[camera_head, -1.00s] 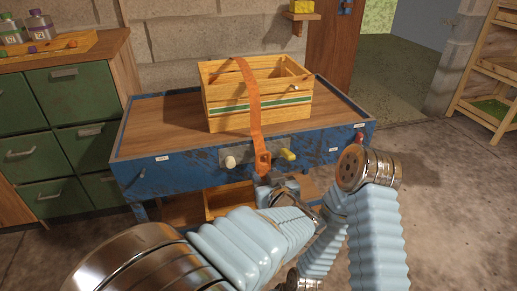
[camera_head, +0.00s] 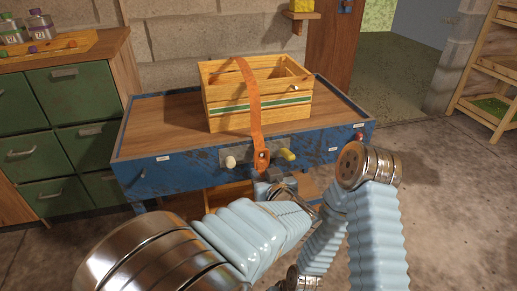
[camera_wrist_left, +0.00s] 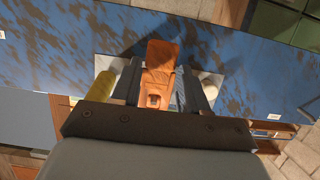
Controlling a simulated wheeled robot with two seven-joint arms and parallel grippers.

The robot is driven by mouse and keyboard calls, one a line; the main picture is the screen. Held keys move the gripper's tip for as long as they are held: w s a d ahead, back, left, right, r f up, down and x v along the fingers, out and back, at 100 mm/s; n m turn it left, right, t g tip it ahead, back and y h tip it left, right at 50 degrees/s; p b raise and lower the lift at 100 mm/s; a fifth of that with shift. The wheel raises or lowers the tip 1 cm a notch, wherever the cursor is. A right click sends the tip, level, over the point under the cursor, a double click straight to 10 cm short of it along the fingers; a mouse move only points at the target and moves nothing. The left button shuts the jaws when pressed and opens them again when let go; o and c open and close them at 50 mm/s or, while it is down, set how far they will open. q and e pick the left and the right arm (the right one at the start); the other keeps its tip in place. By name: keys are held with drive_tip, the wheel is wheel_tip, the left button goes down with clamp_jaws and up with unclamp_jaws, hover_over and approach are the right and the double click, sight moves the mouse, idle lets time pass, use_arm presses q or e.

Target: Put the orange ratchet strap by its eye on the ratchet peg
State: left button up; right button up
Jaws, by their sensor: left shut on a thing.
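The orange ratchet strap (camera_head: 253,100) arches from inside the wooden crate, over its front wall and down to the bench's front edge. Its lower end, with a dark eye, also shows in the left wrist view (camera_wrist_left: 160,56). My left gripper (camera_head: 264,174) is shut on the strap just below the eye; the strap lies between both fingers (camera_wrist_left: 157,88) in the wrist view. The strap end is in front of a grey plate (camera_head: 246,155) on the blue bench front, between a cream knob (camera_head: 230,162) and a yellow knob (camera_head: 288,155). Any peg behind the strap is hidden. My right gripper is not in view.
The crate (camera_head: 223,122) stands on the blue bench (camera_head: 150,137). A red knob (camera_head: 360,137) is at the bench's right front. A green drawer cabinet (camera_head: 60,135) stands left. The floor at right is clear.

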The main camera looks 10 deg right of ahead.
use_arm(q)
drive_tip(key=shift+p+x, duration=0.6)
drive_tip(key=shift+x, duration=0.3)
idle(0.9)
drive_tip(key=shift+w, duration=0.4)
idle(0.7)
drive_tip(key=shift+f+p, duration=0.2)
drive_tip(key=shift+p, duration=0.25)
drive_tip(key=o, duration=1.1)
